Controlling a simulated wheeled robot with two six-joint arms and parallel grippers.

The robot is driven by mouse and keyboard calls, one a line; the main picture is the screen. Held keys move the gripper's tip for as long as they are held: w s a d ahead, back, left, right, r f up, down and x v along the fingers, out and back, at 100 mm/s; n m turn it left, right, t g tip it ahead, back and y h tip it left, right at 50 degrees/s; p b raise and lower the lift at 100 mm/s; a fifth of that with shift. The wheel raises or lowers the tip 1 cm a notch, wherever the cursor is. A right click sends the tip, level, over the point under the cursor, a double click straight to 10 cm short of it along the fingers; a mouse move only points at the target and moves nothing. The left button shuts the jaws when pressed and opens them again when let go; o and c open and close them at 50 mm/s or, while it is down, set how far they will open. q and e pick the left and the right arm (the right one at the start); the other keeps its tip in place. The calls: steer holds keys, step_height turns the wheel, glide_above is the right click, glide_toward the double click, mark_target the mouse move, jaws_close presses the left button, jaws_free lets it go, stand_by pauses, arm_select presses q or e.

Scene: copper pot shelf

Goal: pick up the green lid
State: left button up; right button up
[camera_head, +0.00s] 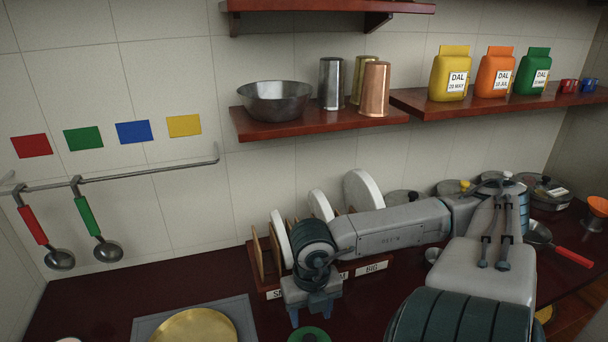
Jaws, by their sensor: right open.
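The green lid (296,336) lies low in the picture on the dark counter, cut off by the bottom edge. It looks round with a darker middle. My right gripper (316,318) points down just above it in the picture, with its two blue fingers apart and nothing seen between them. I cannot tell how high the fingertips are over the lid. My left gripper is not in view.
A plate rack (262,286) with upright plates stands behind my right gripper, partly hidden by my arm. A brass-coloured round plate (195,328) sits on a grey mat (145,327) to the left. Lidded pots (545,190) stand at the right. Ladles (101,248) hang on the left wall.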

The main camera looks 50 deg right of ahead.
mark_target(310, 338)
steer(key=shift+s+f, duration=0.2)
steer(key=shift+f, duration=1.25)
steer(key=shift+w+f+b, duration=0.15)
steer(key=shift+f+b, duration=0.05)
steer(key=shift+b, duration=0.1)
steer(key=shift+f, duration=0.45)
steer(key=shift+a+f, duration=0.1)
steer(key=shift+f, duration=0.25)
steer(key=shift+w+f, duration=0.1)
steer(key=shift+f, duration=0.7)
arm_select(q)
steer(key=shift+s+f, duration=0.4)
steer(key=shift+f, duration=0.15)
arm_select(e)
steer(key=shift+f, duration=1)
